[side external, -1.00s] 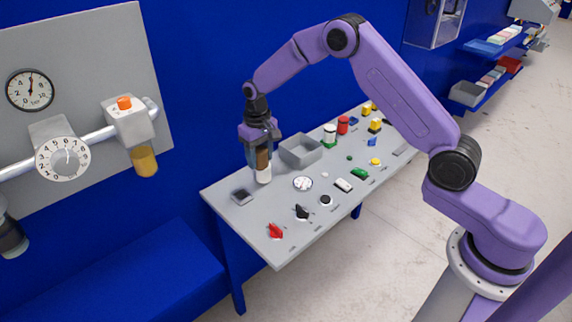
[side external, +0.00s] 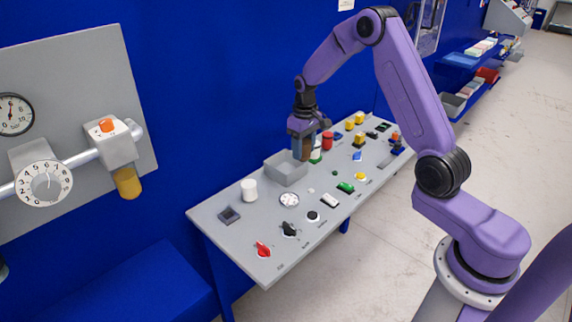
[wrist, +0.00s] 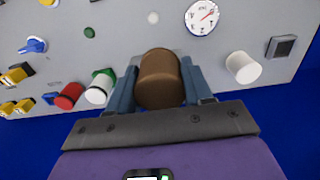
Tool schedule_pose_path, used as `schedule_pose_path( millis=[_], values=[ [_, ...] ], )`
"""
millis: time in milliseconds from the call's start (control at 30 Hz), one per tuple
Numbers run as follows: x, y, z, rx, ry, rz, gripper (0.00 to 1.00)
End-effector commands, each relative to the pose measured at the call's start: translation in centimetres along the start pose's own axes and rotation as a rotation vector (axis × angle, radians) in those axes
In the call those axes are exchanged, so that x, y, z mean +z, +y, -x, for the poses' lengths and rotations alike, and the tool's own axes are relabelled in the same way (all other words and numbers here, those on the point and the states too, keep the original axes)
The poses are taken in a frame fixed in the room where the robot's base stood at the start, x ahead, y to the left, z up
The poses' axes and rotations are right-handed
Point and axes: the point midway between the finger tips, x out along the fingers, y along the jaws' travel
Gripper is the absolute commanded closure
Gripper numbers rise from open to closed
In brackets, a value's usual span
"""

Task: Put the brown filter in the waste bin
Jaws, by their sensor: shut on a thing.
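The brown filter (wrist: 160,78), a short cylinder, sits between the two blue-grey fingers of my gripper (wrist: 160,72) in the wrist view. In the side view my gripper (side external: 303,152) points down and is shut on the filter, a brown strip (side external: 306,147) between the fingers. In the wrist view the box is not clearly visible.
A white cylinder (side external: 249,190) stands left of the box. A red cylinder (side external: 327,140) and a white-and-green one (side external: 316,153) stand close to the right of my gripper. Knobs and buttons cover the table's front part. A blue wall is behind.

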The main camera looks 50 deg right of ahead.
Motion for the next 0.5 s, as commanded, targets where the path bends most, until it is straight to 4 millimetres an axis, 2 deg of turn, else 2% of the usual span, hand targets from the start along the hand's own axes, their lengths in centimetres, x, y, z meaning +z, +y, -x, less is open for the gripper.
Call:
schedule_pose_path(
  millis=[267, 500],
  values=[
    [-4.2, 0.8, -2.0, 0.0, 0.0, 0.0, 0.99],
    [-6.9, 1.3, -5.5, 0.0, -0.001, 0.0, 0.99]
  ],
)
